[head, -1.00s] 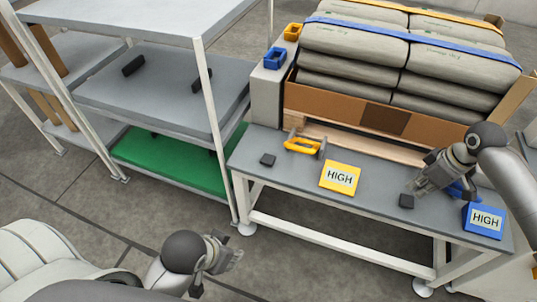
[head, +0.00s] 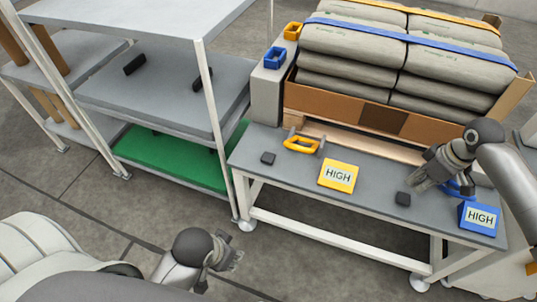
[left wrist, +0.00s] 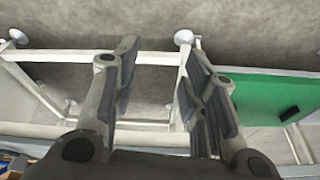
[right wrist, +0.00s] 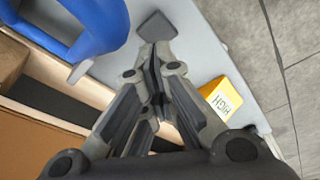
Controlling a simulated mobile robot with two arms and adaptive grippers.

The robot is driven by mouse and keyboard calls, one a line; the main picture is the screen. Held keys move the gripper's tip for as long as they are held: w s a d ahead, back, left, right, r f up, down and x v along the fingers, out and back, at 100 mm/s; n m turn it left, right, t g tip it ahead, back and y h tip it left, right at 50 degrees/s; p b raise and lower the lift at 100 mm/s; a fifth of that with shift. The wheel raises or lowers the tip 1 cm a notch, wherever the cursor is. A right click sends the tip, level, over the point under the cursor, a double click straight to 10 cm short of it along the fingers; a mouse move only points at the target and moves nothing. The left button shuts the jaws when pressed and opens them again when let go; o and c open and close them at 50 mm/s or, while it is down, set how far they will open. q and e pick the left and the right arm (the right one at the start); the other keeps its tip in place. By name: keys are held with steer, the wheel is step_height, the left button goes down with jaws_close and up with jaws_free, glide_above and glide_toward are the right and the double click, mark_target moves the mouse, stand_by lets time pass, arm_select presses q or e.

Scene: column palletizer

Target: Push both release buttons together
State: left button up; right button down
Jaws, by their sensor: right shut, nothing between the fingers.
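I see no part clearly marked as a release button. A yellow handle (head: 303,143) and a blue handle (head: 459,189) are on the grey bench (head: 290,190); the blue one is large in the right wrist view (right wrist: 100,27). Two small dark square blocks lie near them, one at left (head: 268,158) and one at right (head: 403,199). My right gripper (head: 416,183) is shut and empty, above the bench between the blue handle and the right block, which also shows beyond its fingertips (right wrist: 157,27). My left gripper (head: 233,256) is open and empty, low in front of the bench.
A yellow HIGH sign (head: 338,175) and a blue HIGH sign (head: 478,219) stand on the bench. Behind it are strapped grey sacks (head: 350,45) in a brown carton (head: 330,98). A shelf rack (head: 150,90) stands at left. The floor before the bench is clear.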

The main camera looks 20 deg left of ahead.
steer(key=shift+r+p, duration=0.5)
steer(key=shift+p, duration=0.1)
arm_select(q)
step_height(320, 180, down, 9)
steer(key=p, duration=0.1)
steer(key=shift+r+g, duration=0.15)
steer(key=shift+g, duration=0.15)
arm_select(e)
steer(key=shift+r, duration=0.45)
stand_by(1.1)
